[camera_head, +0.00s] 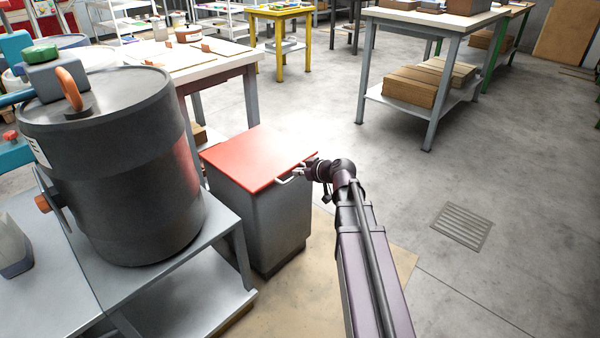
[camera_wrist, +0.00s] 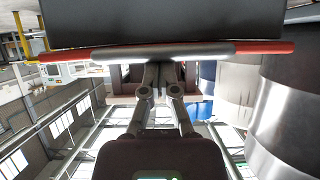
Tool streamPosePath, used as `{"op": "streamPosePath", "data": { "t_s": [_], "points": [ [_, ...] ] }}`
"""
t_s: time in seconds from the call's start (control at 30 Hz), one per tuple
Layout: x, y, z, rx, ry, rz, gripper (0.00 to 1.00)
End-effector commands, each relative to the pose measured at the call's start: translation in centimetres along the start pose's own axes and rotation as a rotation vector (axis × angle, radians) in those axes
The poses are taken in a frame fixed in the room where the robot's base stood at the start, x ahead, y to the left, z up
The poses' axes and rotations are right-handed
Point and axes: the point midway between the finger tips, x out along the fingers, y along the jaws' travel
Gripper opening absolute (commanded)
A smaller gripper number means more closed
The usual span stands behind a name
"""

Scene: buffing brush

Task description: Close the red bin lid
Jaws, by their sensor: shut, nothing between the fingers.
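The red bin lid (camera_head: 255,157) lies flat across the top of the grey bin (camera_head: 268,222), with no clear gap seen between them. A pale bar handle (camera_head: 290,178) sits on the lid's right front edge. In the wrist view the lid's red edge (camera_wrist: 268,48) and grey handle bar (camera_wrist: 180,50) cross the picture, with the dark bin body (camera_wrist: 160,22) above. My gripper (camera_head: 306,171) is at the handle side of the lid. In the wrist view its fingertips (camera_wrist: 166,68) are together, empty, right by the bar; whether they touch it is unclear.
A large dark drum (camera_head: 115,165) stands on a grey metal bench (camera_head: 190,285) left of the bin. A worktable (camera_head: 195,62) is behind it. The floor to the right, around a drain grate (camera_head: 462,226), is free.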

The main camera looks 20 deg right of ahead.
Motion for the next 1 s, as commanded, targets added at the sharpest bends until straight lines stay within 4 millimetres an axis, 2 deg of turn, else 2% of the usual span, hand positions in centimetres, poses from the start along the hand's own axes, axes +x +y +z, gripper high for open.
{"op": "streamPosePath", "data": {
  "t_s": [0.03,0.1,0.57,0.8,1.0],
  "points": [
    [0.1,-0.1,0.8,-0.008,-0.014,-0.004,0.0],
    [0.2,-0.1,1.0,-0.009,-0.017,-0.004,0.0],
    [0.0,0.0,1.5,-0.007,-0.019,-0.002,0.0],
    [-0.2,0.0,1.3,-0.006,-0.018,-0.001,0.0],
    [-0.6,0.0,0.4,-0.004,-0.013,0.0,0.0]
  ]
}}
